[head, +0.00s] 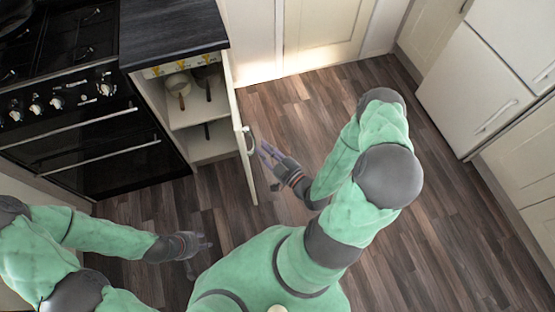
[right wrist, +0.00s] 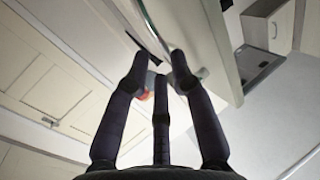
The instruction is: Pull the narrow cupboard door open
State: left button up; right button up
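The narrow cupboard door (head: 239,125) stands open, swung out from the cupboard (head: 212,147) beside the oven, and shows nearly edge-on. Its curved metal handle (head: 251,139) is on the door's right face. My right gripper (head: 266,152) is just right of the handle, its fingers pointing at it. My left gripper (head: 202,256) is open and empty above the floor, low and left of the door.
The black oven (head: 90,140) stands to the left. White units (head: 480,90) line the right side. The wooden floor (head: 300,110) right of the door is clear.

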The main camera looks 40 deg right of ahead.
jog(key=s+d, duration=0.1)
jog(key=s, duration=0.5)
jog(key=shift+s, duration=0.1)
dwell(0.6)
